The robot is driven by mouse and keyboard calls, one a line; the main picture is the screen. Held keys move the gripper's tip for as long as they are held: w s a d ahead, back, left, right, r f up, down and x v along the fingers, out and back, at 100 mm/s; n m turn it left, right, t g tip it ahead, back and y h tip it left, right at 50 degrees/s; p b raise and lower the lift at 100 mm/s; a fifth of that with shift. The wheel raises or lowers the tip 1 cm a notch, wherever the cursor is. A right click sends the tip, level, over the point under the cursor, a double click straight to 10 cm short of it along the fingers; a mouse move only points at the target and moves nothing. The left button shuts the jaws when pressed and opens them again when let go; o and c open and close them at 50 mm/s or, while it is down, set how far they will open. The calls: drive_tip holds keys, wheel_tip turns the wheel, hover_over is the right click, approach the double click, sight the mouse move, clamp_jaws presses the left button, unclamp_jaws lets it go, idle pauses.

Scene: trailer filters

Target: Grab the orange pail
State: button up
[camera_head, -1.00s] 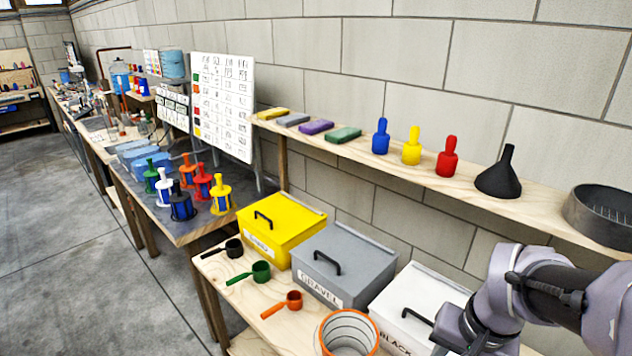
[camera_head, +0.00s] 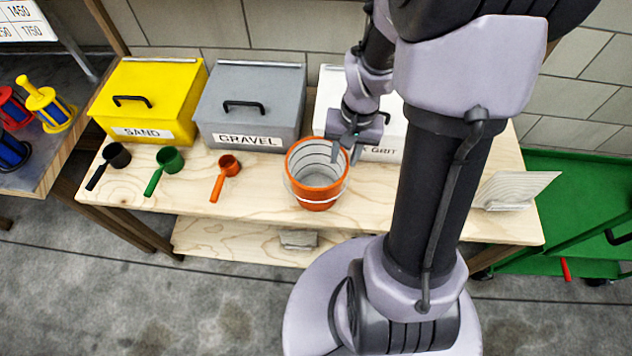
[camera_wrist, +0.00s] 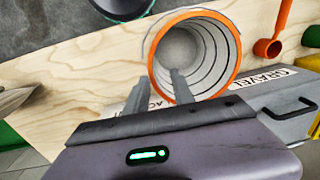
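The orange pail (camera_head: 318,192) stands upright on the wooden table in front of the bins. It has an orange rim, a pale ringed inside and a thin light handle. My gripper (camera_head: 346,152) is at the pail's back right rim, pointing down. In the wrist view the two fingers of my gripper (camera_wrist: 158,90) are apart. One finger overlaps the opening of the pail (camera_wrist: 205,50) and the other lies outside the rim. I cannot tell whether either finger touches it. Nothing is held.
Gravel bin (camera_head: 250,105), sand bin (camera_head: 150,95) and a partly hidden white bin (camera_head: 330,90) stand behind. Black (camera_head: 115,155), green (camera_head: 168,160) and orange (camera_head: 228,166) scoops lie left of the pail. A green cart (camera_head: 590,200) is at right.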

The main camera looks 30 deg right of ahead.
sight(344, 163)
wheel_tip(344, 163, down, 6)
drive_tip(key=b, duration=0.3)
drive_tip(key=shift+r, duration=0.35)
clamp_jaws()
idle(0.8)
